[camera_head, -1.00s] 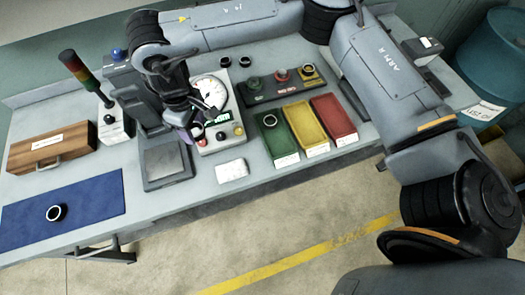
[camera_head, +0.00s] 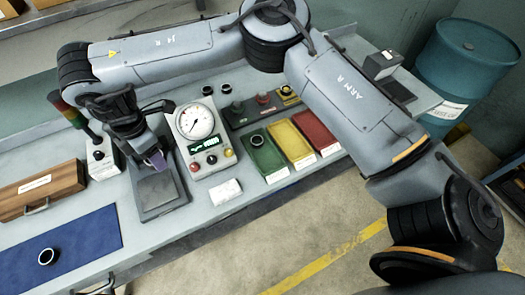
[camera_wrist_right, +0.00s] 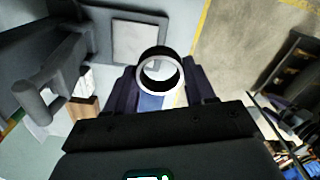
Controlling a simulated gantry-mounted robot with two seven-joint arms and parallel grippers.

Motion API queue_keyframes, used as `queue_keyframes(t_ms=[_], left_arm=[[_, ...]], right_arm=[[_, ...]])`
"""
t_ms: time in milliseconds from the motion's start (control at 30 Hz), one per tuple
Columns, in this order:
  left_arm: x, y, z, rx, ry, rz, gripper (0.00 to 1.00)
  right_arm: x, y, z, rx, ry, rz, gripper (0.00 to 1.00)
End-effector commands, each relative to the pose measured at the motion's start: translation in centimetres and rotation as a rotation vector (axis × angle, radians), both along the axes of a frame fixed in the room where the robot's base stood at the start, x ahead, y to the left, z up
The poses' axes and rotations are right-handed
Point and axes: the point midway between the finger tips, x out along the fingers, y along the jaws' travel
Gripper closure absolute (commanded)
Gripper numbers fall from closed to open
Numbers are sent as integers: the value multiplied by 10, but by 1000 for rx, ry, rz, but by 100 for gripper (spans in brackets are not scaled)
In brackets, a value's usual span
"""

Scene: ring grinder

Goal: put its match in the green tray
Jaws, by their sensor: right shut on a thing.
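My right gripper (camera_head: 154,163) hangs above the back part of the grey square plate (camera_head: 160,192), left of the gauge unit. In the right wrist view it is shut on a dark ring (camera_wrist_right: 158,53) with a pale end face, held between the fingers. In the head view the held ring cannot be made out. The green tray (camera_head: 272,166) stands right of the gauge unit, with a dark ring (camera_head: 257,140) lying in its back part. Another dark ring (camera_head: 47,257) lies on the blue mat (camera_head: 88,240). My left gripper is not in view.
The gauge unit (camera_head: 197,120) has a dial and lit display. Yellow (camera_head: 291,142) and red (camera_head: 318,133) trays adjoin the green one. A white card (camera_head: 226,192), signal tower (camera_head: 75,112) and wooden case (camera_head: 45,190) also stand near.

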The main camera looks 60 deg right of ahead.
Motion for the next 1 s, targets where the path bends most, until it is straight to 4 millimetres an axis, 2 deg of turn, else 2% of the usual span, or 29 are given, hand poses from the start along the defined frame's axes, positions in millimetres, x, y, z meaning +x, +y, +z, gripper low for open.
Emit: queue_keyframes(t_ms=[33, 167, 367, 467, 600, 800, 1000], left_arm=[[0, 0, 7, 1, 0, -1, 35], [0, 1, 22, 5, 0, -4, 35], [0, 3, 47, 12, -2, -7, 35], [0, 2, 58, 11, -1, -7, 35], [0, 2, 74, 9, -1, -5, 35], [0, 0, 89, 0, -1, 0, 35], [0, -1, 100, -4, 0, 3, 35]], right_arm=[[3, -3, 6, -2, 0, 50, 80], [6, -22, 8, 1, 4, 185, 80], [-7, -81, -17, 4, 7, 283, 80], [-21, -111, -34, 5, 8, 288, 80], [-52, -154, -60, 5, 11, 269, 80], [-92, -196, -88, 1, 10, 231, 80], [-128, -228, -105, -2, 8, 194, 80]])
